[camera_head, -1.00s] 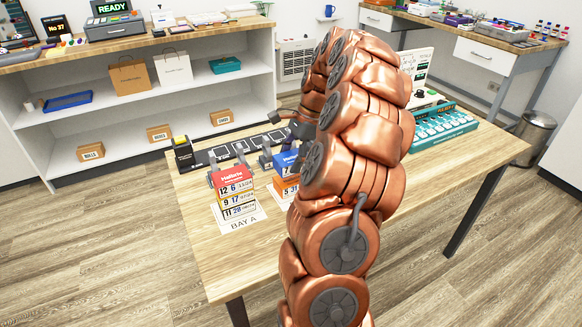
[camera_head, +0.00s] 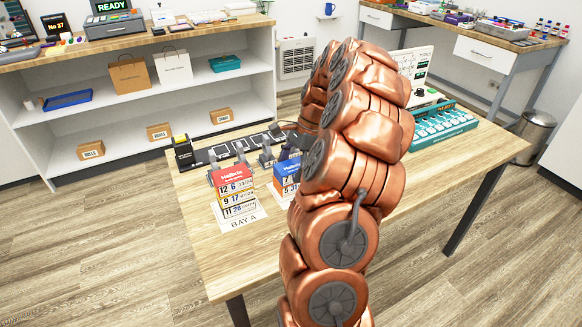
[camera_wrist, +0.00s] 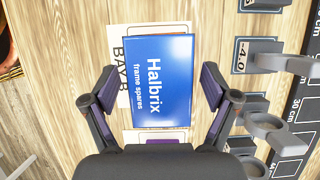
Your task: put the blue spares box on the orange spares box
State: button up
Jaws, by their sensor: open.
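The blue spares box (camera_head: 291,168) sits at the top of a short stack on the table, right of the red-topped stack. It also shows in the wrist view (camera_wrist: 160,80), label up and slightly turned, seen from above. The lower box of that stack, which I take for the orange spares box, shows only part of its labelled front below the blue one. My gripper (camera_wrist: 158,88) is open, one finger on each side of the blue box, with a gap on both sides. My arm hides part of the gripper in the head view.
The red-topped stack (camera_head: 234,182) stands close by on the left, on the BAY A card (camera_head: 243,222). A purple box (camera_wrist: 160,141) is near the gripper's palm. The left front table is clear.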

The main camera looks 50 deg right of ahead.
jog(key=v, duration=1.2)
jog(key=shift+r, duration=0.2)
jog(key=shift+s+a, duration=0.1)
jog(key=s+a+n+g+h, duration=0.15)
jog(key=a+n, duration=0.95)
jog(key=a, duration=1.5)
jog(key=s+a+f+n+h, duration=0.1)
jog(key=s+a+f+n, duration=0.1)
jog(key=s, duration=0.5)
jog(key=s+a+f+n+g+h, duration=0.1)
jog(key=s+a+f+n, duration=0.2)
jog(key=s+a+n, duration=0.2)
jog(key=s+a+f+n+g+h, duration=0.1)
jog(key=s+a+f+n, duration=0.2)
jog(key=s, duration=0.6)
jog(key=shift+a+f+n, duration=0.25)
jog(key=shift+a+n, duration=0.15)
jog(key=shift+s, duration=0.15)
